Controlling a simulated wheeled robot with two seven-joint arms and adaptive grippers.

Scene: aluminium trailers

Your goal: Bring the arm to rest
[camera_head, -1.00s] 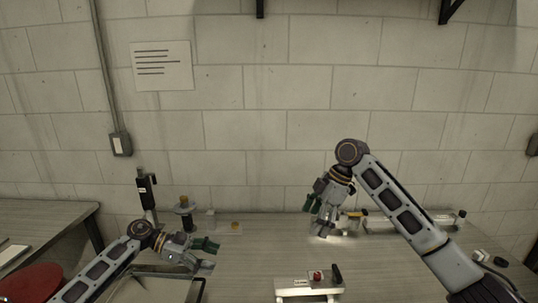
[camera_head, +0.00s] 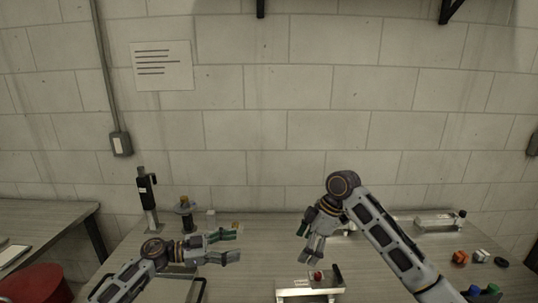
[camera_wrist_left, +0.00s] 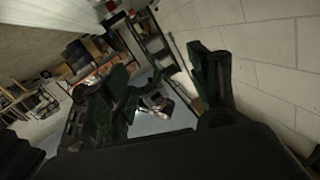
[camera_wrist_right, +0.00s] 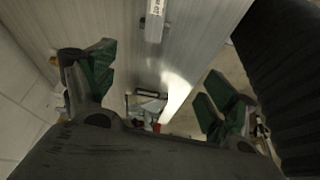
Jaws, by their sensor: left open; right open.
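My left gripper (camera_head: 230,247) is open and empty above the left part of the workbench, its fingers pointing right. In the left wrist view its two dark green fingers (camera_wrist_left: 168,88) stand apart with nothing between them. My right gripper (camera_head: 308,245) is open, tilted down and to the left, above the middle of the bench. In the right wrist view its green fingers (camera_wrist_right: 158,92) are wide apart, with bench surface and floor beyond. Neither gripper visibly touches anything.
A white fixture with a red knob (camera_head: 318,277) sits at the bench's front middle, below my right gripper. A black-topped upright tool (camera_head: 147,195) and a round-based post (camera_head: 185,212) stand at the back left. Small coloured parts (camera_head: 460,257) lie at the right. A block wall (camera_head: 250,120) closes the back.

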